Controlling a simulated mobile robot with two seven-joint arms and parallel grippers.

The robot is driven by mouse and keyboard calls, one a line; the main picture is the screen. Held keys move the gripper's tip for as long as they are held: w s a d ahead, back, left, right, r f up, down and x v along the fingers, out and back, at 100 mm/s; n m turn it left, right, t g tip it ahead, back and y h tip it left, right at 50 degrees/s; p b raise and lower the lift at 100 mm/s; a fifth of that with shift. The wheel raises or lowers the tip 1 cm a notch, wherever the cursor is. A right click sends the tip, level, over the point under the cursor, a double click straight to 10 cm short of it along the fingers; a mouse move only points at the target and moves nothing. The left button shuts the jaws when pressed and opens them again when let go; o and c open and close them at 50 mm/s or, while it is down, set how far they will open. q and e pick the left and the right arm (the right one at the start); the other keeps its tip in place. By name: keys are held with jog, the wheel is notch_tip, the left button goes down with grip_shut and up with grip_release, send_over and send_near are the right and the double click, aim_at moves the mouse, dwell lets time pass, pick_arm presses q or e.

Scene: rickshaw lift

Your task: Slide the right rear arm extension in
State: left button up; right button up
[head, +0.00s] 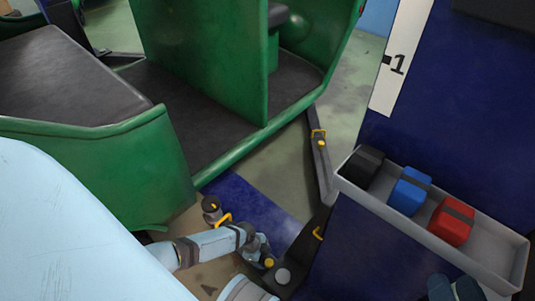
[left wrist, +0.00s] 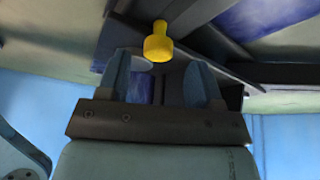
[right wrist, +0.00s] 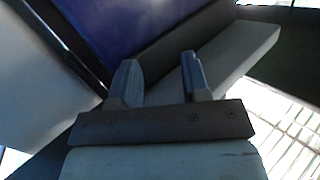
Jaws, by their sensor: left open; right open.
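A dark lift arm (head: 327,190) runs from a pivot near the bottom centre up beside the green rickshaw (head: 160,170). It has a yellow handle (head: 318,233) near the pivot, and another yellow handle with a knob (head: 322,143) further out. I cannot tell for certain which section is the right rear extension. My left gripper (head: 262,250) is open close to a yellow knob (head: 269,262) by the pivot. In the left wrist view this yellow knob (left wrist: 158,42) stands just beyond and between the fingertips, not gripped. My right gripper (head: 455,289) is open and empty at the bottom right.
A grey tray (head: 400,222) holding black, blue and red blocks is fixed on the blue lift column (head: 440,110). It stands between my right gripper and the lift arm. Another knob and yellow handle (head: 224,219) lie left of the blue strip. The rickshaw fills the upper left.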

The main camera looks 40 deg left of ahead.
pick_arm(q)
jog(key=s+a, duration=0.3)
jog(key=a, duration=0.7)
jog(key=shift+s+a+f+p, duration=0.2)
jog(key=shift+s+p, duration=0.15)
jog(key=shift+s, duration=0.05)
jog(key=shift+s, duration=0.1)
